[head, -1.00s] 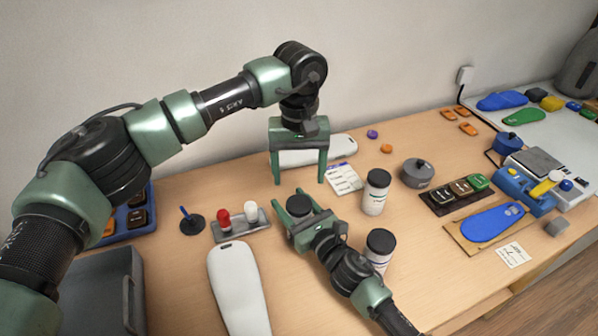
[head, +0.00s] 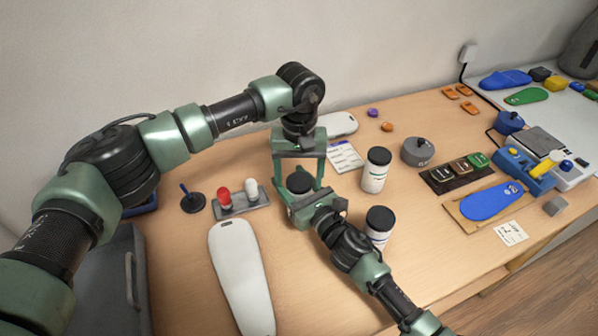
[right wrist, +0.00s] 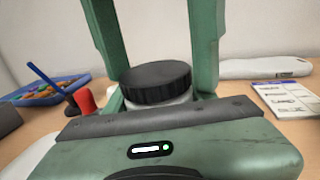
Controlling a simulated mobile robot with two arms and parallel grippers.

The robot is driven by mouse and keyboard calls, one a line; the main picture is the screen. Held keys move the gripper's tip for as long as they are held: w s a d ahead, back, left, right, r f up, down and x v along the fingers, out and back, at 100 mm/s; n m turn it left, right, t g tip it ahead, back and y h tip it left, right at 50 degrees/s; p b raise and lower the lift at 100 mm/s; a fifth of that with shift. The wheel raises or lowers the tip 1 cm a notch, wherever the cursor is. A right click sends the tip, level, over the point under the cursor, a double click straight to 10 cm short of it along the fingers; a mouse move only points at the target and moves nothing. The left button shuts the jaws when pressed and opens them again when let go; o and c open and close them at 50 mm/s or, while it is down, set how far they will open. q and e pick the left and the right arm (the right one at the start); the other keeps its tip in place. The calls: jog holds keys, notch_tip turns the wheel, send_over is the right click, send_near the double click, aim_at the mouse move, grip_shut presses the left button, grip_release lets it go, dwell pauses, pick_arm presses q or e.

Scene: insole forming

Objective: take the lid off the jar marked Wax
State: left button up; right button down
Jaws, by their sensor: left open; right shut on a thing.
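A jar with a black ridged lid (head: 299,182) stands between my grippers; the lid also shows in the right wrist view (right wrist: 156,82), above a strip of its white body (right wrist: 160,103). My right gripper (head: 298,197) is shut on this jar from the side. My left gripper (head: 299,186) is open above it, its fingers pointing down on either side of the lid. Contact with the lid cannot be told. The held jar's label is hidden. Two more black-lidded white jars (head: 376,178) (head: 379,232) stand to the right; their labels are too small to read.
Left of the jar is a grey stand with red and white knobs (head: 240,200), with a white insole form (head: 239,270) in front. A printed card (head: 345,157) lies behind. The front middle table is clear.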

pick_arm(q)
jog(key=c, duration=1.5)
jog(key=shift+o, duration=0.2)
jog(key=n, duration=0.3)
jog(key=shift+n, duration=0.3)
jog(key=n, duration=0.7)
jog(key=shift+n, duration=0.4)
jog(key=n, duration=0.5)
jog(key=shift+n, duration=0.3)
jog(key=o, duration=1.6)
jog(key=shift+s, duration=0.1)
jog(key=shift+c, duration=0.2)
jog(key=shift+r, duration=0.1)
